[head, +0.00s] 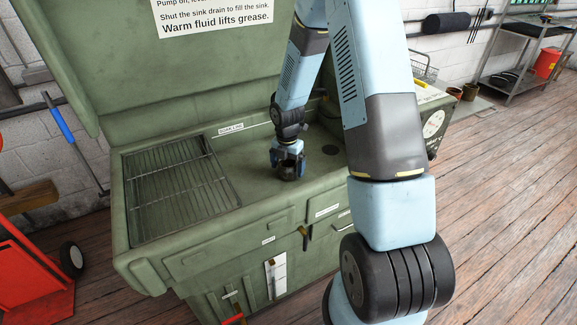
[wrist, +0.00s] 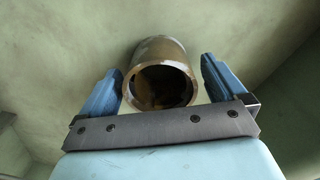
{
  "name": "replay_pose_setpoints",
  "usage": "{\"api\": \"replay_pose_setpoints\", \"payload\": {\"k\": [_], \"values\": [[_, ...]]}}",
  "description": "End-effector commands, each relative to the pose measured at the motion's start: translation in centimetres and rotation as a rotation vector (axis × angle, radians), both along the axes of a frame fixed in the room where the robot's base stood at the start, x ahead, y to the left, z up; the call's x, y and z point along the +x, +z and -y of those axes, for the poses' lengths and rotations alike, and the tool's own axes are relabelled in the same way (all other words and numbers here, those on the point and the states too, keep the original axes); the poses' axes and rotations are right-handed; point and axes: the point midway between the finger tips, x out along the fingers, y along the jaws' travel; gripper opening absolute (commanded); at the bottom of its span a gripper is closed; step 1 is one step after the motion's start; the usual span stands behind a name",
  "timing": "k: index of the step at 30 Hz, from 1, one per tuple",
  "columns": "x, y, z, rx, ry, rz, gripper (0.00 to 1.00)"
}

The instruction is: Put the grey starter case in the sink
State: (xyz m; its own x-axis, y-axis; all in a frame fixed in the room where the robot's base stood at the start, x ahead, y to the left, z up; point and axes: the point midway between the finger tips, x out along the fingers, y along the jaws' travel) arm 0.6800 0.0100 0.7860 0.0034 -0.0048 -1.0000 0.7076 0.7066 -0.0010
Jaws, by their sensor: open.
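The starter case (wrist: 160,50), a short hollow cylinder with a worn grey-brown surface, shows its open end in the wrist view. It lies between the two blue fingers of my gripper (wrist: 161,72), which is open. A gap shows on both sides of the case. In the head view my gripper (head: 288,166) is low inside the green sink (head: 255,185), close to its floor and left of the drain (head: 330,150). The case (head: 291,174) is mostly hidden there by the gripper.
A wire rack (head: 180,185) covers the left part of the sink. The raised green lid (head: 200,80) stands behind, with a sign on it. A red cart (head: 30,280) is at the lower left. The sink floor around my gripper looks clear.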

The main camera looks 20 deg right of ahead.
Motion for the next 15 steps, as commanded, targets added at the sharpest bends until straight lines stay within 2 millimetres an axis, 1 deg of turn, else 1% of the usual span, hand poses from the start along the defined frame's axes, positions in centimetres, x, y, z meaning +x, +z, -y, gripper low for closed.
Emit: {"api": "replay_pose_setpoints", "payload": {"k": [5,15], "values": [[0.1,1.8,0.0,0.001,-0.001,0.004,0.98],[0.1,8.0,0.0,0.0,-0.001,0.004,0.98]]}}
